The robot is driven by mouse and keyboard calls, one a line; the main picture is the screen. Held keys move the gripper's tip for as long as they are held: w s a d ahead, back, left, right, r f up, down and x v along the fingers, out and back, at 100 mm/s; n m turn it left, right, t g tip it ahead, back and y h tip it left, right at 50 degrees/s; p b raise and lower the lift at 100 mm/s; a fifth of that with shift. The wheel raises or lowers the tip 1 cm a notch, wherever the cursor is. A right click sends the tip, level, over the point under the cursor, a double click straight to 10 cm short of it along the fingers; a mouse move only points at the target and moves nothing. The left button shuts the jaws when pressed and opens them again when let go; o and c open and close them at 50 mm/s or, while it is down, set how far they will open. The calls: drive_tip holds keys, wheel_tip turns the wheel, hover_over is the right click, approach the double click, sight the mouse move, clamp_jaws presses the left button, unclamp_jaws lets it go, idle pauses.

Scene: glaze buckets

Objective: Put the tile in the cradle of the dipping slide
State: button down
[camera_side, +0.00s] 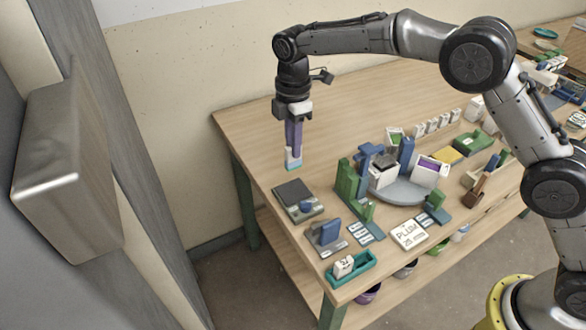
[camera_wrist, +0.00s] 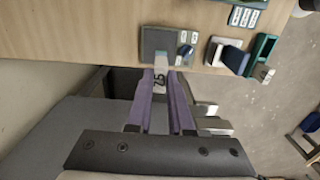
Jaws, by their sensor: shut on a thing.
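My gripper (camera_side: 293,150) has purple fingers and is shut on a small white tile (camera_side: 293,160) with a teal lower end. The tile hangs above the left part of the table, clear of the objects below. In the wrist view the tile (camera_wrist: 160,80) sits between the fingertips, with dark digits on its face. A blue and green upright structure (camera_side: 345,178) stands at mid-table beside a grey round platform (camera_side: 405,194). I cannot tell for sure which part is the dipping slide's cradle.
A dark flat plate with a blue knob (camera_side: 294,192) lies below my gripper. Near the front are a blue block on a grey base (camera_side: 328,232), a teal tray (camera_side: 365,270) holding a white tile, and a card reading PLUM 25 mm (camera_side: 409,235). The table's back left is clear.

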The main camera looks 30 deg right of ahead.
wheel_tip(320, 180, up, 12)
drive_tip(key=s+d, duration=0.3)
drive_tip(key=d, duration=0.9)
drive_tip(key=s+d, duration=0.6)
drive_tip(key=d, duration=0.3)
drive_tip(key=shift+w+d+f, duration=0.1)
drive_tip(key=shift+w+f, duration=0.1)
drive_tip(key=shift+f, duration=2.55)
drive_tip(key=shift+w+f, duration=0.15)
drive_tip(key=shift+f, duration=2.6)
drive_tip(key=c, duration=0.7)
unclamp_jaws()
drive_tip(key=shift+c, duration=0.2)
